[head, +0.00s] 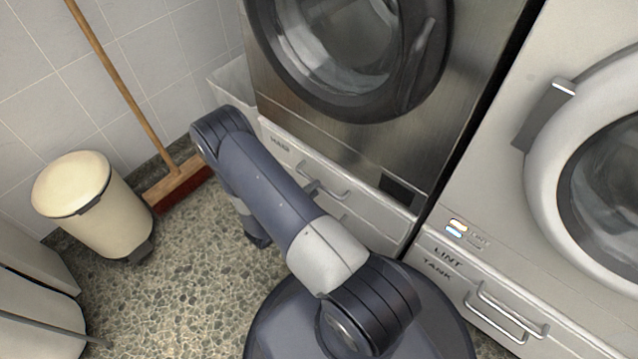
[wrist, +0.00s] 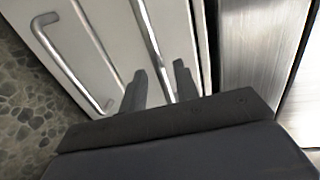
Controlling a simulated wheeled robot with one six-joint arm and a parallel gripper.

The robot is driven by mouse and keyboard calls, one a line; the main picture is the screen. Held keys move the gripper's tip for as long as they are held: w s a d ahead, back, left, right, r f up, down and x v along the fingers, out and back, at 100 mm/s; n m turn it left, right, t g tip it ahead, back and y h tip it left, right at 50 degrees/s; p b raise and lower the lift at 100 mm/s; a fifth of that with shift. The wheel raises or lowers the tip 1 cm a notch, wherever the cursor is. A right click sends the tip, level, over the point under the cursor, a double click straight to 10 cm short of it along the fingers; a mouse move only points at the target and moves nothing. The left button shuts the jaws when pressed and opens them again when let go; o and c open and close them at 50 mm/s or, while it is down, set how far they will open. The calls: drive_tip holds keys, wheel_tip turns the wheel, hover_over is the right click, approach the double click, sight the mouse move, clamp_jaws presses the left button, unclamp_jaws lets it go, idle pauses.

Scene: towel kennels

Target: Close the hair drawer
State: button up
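The hair drawer (head: 292,152) is a pale front marked HAIR under the steel machine at the left. Its bar handle (head: 327,187) shows beside my arm. I cannot tell how far the drawer stands out. In the wrist view, my gripper (wrist: 160,82) has its two dark fingers apart. The upper bar handle (wrist: 147,35) runs down between the fingers or just behind them; contact is not clear. In the head view my forearm hides most of the gripper and part of the drawer front.
A second, lower handle (wrist: 70,62) shows in the wrist view. The lint tank drawer (head: 450,268) is under the white machine at right. A cream bin (head: 95,205) and a broom (head: 180,185) stand at left. Pebbled floor (head: 190,265) is clear between the bin and my base.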

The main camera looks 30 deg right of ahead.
drive_tip(key=p+v, duration=0.1)
drive_tip(key=v, duration=0.5)
drive_tip(key=shift+a, duration=0.35)
drive_tip(key=shift+s, duration=0.1)
drive_tip(key=b+x, duration=0.2)
drive_tip(key=x, duration=0.9)
drive_tip(key=shift+s+b, duration=0.1)
drive_tip(key=shift+b, duration=0.3)
drive_tip(key=v, duration=0.2)
drive_tip(key=shift+s+a+f, duration=0.1)
drive_tip(key=shift+a, duration=0.3)
